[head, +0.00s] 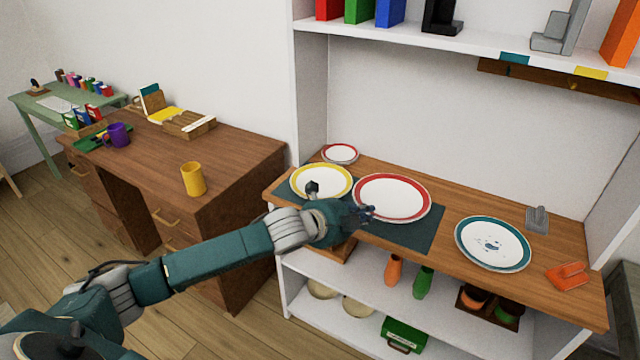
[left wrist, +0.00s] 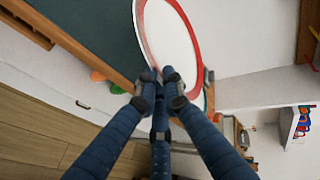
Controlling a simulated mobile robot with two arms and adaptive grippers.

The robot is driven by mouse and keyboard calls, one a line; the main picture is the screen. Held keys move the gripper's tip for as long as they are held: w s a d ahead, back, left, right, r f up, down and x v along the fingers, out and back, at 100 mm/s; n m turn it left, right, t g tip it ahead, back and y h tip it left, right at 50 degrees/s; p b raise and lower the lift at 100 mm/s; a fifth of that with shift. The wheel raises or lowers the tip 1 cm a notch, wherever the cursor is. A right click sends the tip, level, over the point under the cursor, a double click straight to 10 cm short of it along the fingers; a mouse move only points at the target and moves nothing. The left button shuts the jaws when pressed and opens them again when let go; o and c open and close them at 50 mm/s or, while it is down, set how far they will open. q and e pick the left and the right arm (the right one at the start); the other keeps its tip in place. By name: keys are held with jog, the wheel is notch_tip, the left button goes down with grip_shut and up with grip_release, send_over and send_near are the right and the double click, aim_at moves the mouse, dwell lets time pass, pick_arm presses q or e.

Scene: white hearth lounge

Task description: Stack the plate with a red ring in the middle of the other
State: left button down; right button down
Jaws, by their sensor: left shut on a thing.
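The large white plate with a red ring (head: 392,192) is at the middle left of the wooden top, over a dark green mat (head: 425,236). My left gripper (head: 362,212) is shut on its near rim; the left wrist view shows the fingertips (left wrist: 160,76) meeting at the rim of the red-ringed plate (left wrist: 175,40). I cannot tell how far it is off the mat. A white plate with a yellow ring (head: 325,176) lies just left of it on the mat, partly behind my arm. A plate with a teal ring (head: 493,243) lies to the right. My right gripper is not in view.
A small red-rimmed dish (head: 340,153) stands at the back left. A grey object (head: 537,218) and an orange one (head: 570,275) are at the right. A shelf (head: 400,38) overhangs the back. A wooden desk with a yellow mug (head: 193,179) stands left.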

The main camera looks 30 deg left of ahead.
pick_arm(q)
jog(key=s+a+m+g+h, duration=0.1)
jog(key=s+m+h, duration=0.15)
jog(key=s, duration=1.05)
jog(key=s+d+r+m+g+h, duration=0.1)
jog(key=s+r+m+h, duration=0.1)
jog(key=s+r, duration=0.2)
jog(key=s+d+r+m+g+h, duration=0.2)
jog(key=s+r, duration=0.2)
jog(key=s, duration=0.4)
jog(key=shift+s+r+m+g, duration=0.25)
jog(key=shift+s+m+g, duration=0.05)
jog(key=shift+s+m, duration=0.05)
jog(key=shift+d+f, duration=0.15)
